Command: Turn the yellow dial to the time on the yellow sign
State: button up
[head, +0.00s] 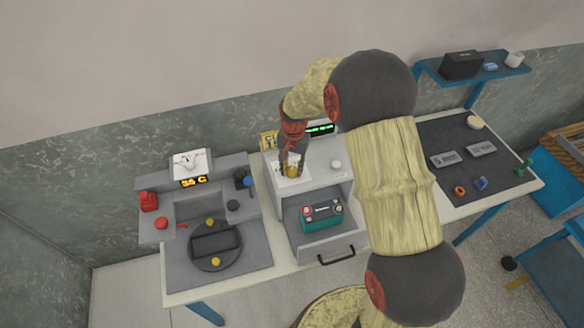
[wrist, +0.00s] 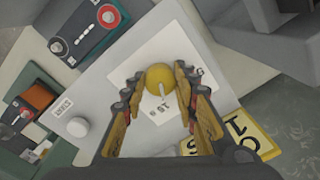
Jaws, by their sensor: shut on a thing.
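The yellow dial (wrist: 160,77) sits on a white marked plate (wrist: 146,61) on top of a grey cabinet (head: 317,160). A white pointer mark shows on the dial. My gripper (wrist: 160,84) has its two fingers on either side of the dial and is shut on it. In the head view my gripper (head: 291,168) reaches down over the plate and hides most of the dial. The yellow sign (wrist: 236,137) stands behind the cabinet; its lettering is partly hidden by my gripper. In the head view the sign (head: 268,141) is also partly covered, so I cannot read its time.
A green display (head: 320,129) and a white knob (head: 336,164) are on the cabinet. Its open drawer holds a teal battery (head: 321,214). A grey station (head: 212,262) with an orange readout stands left. A dark mat (head: 478,150) with small parts lies right.

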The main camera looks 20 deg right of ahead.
aim_at(293, 170)
jog(key=shift+m, duration=0.5)
jog(key=o, duration=1.2)
jog(key=shift+c, duration=0.2)
notch_tip(293, 170, up, 12)
jog(key=shift+d, duration=0.1)
dwell(0.3)
